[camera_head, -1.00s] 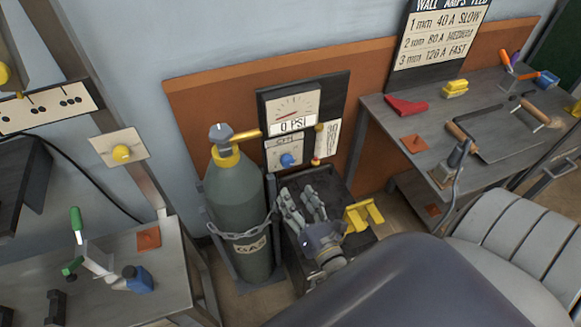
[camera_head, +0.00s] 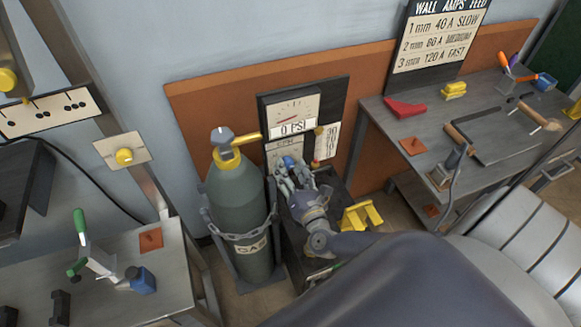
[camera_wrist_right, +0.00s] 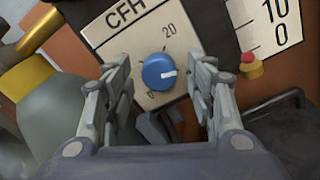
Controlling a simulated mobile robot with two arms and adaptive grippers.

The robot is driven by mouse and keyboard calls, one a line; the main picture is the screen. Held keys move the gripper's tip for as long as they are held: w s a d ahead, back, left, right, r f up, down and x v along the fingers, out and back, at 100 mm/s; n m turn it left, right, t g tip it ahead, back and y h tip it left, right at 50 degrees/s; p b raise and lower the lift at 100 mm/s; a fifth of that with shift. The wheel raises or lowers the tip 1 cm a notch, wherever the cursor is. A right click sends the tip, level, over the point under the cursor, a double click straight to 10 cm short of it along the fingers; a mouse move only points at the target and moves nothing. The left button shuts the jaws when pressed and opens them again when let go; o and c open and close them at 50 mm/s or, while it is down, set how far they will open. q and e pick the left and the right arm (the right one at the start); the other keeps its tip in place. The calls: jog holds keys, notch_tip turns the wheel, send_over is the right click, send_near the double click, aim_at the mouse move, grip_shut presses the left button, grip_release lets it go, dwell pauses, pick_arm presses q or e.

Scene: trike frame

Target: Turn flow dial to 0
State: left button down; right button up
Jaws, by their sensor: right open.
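The flow dial is a blue round knob (camera_wrist_right: 159,72) with a white pointer mark, on a cream plate (camera_wrist_right: 125,40) lettered CFH with a scale including 0 and 20. In the right wrist view the pointer aims right, away from the 0 at lower left. My right gripper (camera_wrist_right: 156,85) is open, its two fingers on either side of the knob in that view; I cannot tell whether they touch it. In the head view my right gripper (camera_head: 290,174) is in front of the plate and hides most of the dial. My left gripper is not in view.
A green gas cylinder (camera_head: 240,205) with a brass fitting and chain stands left of the gripper. A gauge (camera_head: 292,112) reading 0 PSI is above the dial. A red-and-yellow button (camera_wrist_right: 250,65) is to the right. A yellow bracket (camera_head: 360,217) sits right of my arm.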

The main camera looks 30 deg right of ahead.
jog(key=shift+w, duration=0.1)
jog(key=shift+c, duration=0.6)
jog(key=c, duration=0.9)
jog(key=shift+c, duration=0.2)
